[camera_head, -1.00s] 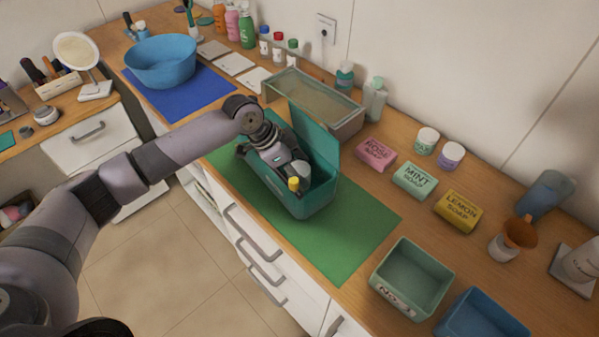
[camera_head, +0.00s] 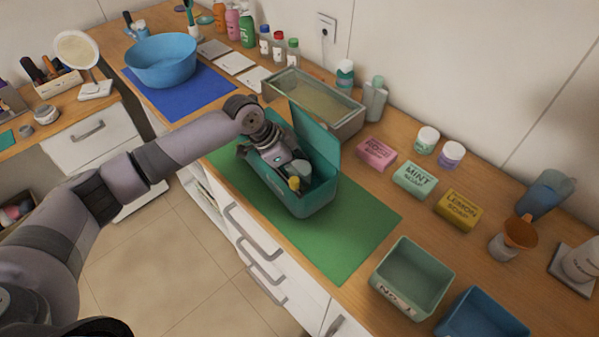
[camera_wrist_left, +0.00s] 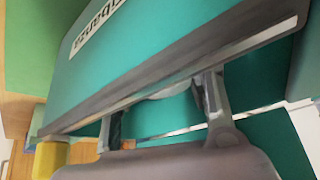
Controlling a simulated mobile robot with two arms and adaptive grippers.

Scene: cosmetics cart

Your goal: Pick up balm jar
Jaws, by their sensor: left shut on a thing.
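My left gripper (camera_head: 293,176) reaches down into the open teal box (camera_head: 308,204) on the green mat. In the left wrist view the two fingers (camera_wrist_left: 163,108) stand apart, below the box's rim (camera_wrist_left: 170,80). The gripper is shut on a jar (camera_wrist_left: 172,106), of which only a rounded teal part and a pale edge show between the fingers. The box wall and the gripper hide the rest, and I cannot read a label on it. Two white-lidded jars, one with a green label (camera_head: 427,140) and one purple (camera_head: 451,154), stand at the back right. My right gripper is not in view.
The box's lid (camera_head: 315,138) stands open behind the gripper. A glass-topped case (camera_head: 340,120) is close behind it. Three soaps (camera_head: 415,180) lie to the right. Green mat (camera_head: 350,235) in front of the box is clear. An open green bin (camera_head: 412,275) stands at front right.

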